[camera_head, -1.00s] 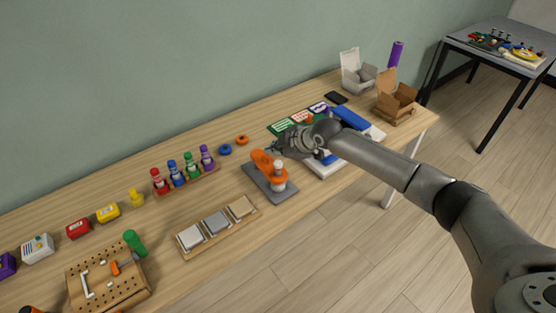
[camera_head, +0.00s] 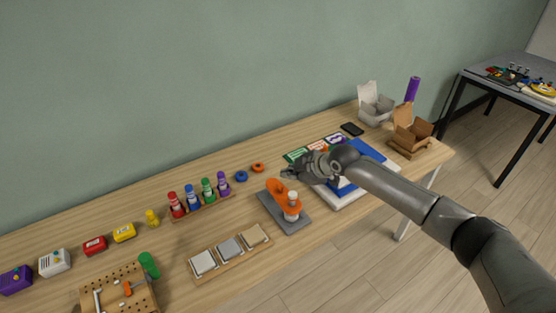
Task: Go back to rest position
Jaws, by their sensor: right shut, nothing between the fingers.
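My right arm reaches in from the lower right over the workbench (camera_head: 330,225). My right gripper (camera_head: 288,173) is shut and empty, above the bench near the top of the orange device (camera_head: 277,191) on its grey base plate (camera_head: 294,223). The gripper overlaps that device in the picture; I cannot tell whether they touch. My left gripper is not in view.
A blue and white item (camera_head: 345,195) lies under my right forearm. An open white box (camera_head: 377,112), an open brown box (camera_head: 407,148) and a phone (camera_head: 352,129) are at the right end. A bottle rack (camera_head: 205,208), tile tray (camera_head: 230,252) and pegboard (camera_head: 110,290) stand left. A grey table (camera_head: 510,85) is beyond.

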